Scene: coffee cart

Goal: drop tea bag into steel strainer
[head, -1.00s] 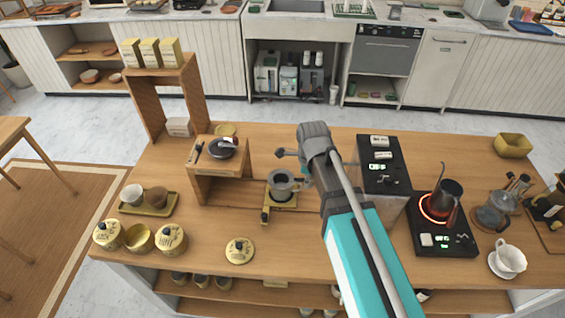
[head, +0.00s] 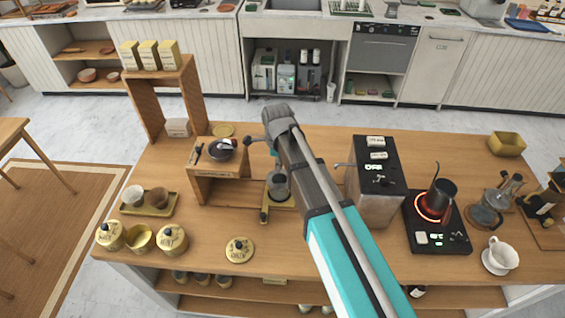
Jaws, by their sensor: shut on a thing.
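A grey steel vessel (head: 278,188), which looks like the strainer, sits on a small yellow stand (head: 276,203) in the middle of the wooden cart top. My arm comes in from the lower right. Its wrist is above and just behind the vessel. My gripper (head: 273,160) is mostly hidden by my own wrist and is close over the vessel's far side. It is shut on the tea bag, but the bag itself is too small and too covered to make out. I cannot tell how high the bag is above the vessel.
A low wooden stand (head: 222,187) with a dark bowl (head: 221,149) is just left of the vessel. A steel machine (head: 376,205) stands to the right, beside a glowing hot plate (head: 419,239) with a dark kettle (head: 441,195). Yellow canisters (head: 172,239) stand at the front left.

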